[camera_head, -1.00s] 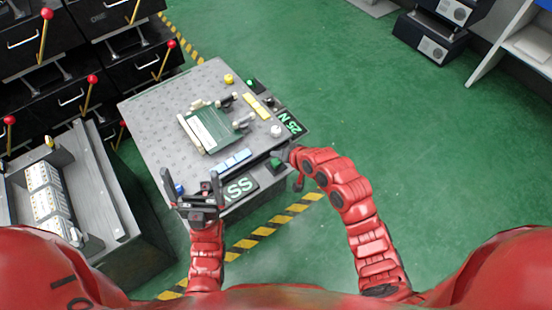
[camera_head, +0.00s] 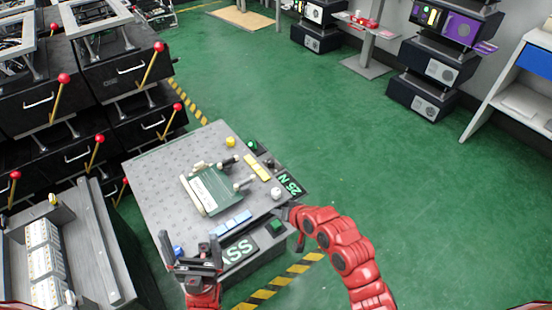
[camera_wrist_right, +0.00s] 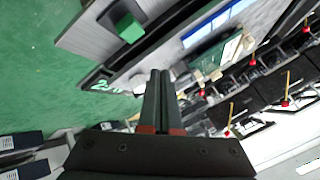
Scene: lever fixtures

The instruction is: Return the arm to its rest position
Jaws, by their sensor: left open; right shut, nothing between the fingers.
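My left gripper (camera_head: 192,252) is open and empty, its two fingers pointing up at the front left corner of the grey fixture table (camera_head: 160,165). My right arm (camera_head: 340,245) reaches up from the lower right to the table's front right edge; its gripper is hidden in the head view. In the right wrist view, my right gripper (camera_wrist_right: 160,75) is shut, with its fingers together and nothing between them. The table carries a green board (camera_head: 215,188) with lever clamps (camera_head: 243,183).
A display (camera_head: 291,184) reads "25 N" at the table's right edge. Black drawer units with red-knobbed levers (camera_head: 152,62) stand at the left. A grey bench (camera_head: 100,240) is at the lower left.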

